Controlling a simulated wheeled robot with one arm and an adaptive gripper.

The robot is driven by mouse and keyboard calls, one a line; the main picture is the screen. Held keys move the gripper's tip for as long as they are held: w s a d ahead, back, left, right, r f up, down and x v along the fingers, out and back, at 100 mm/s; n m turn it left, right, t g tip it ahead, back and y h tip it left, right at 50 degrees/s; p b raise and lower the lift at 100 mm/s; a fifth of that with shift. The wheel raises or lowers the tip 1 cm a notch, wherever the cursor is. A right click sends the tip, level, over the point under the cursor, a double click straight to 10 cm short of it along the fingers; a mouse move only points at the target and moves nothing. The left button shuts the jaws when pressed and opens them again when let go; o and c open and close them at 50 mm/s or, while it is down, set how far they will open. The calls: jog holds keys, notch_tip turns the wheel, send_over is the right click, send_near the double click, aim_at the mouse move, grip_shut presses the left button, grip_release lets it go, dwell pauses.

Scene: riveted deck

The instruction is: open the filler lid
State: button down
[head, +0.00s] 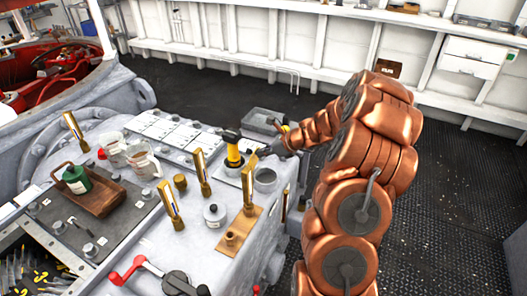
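My arm reaches in from the right, and my gripper (266,151) is low over the right edge of the grey machine top. A yellow upright neck with a black top (233,150) stands just left of my gripper; I cannot tell whether they touch. A round grey lid with a small dark knob (214,215) sits flat on the machine top, nearer the front. A grey open-topped cup (265,180) stands just below my gripper. Which of these is the filler lid is not clear. My fingers are too small to tell open or shut.
Several upright brass-coloured handles, one at the front (248,192), stand around the lid. A brown tray (93,195) holds a green bottle (76,180). Clear measuring jugs (143,161) stand behind it. A red-handled crank (133,271) is at the front. A grey bin (262,121) lies behind my gripper.

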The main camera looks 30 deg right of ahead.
jog(key=shift+r, duration=0.1)
jog(key=shift+r+p, duration=0.75)
jog(key=shift+p, duration=0.15)
jog(key=shift+s, duration=0.1)
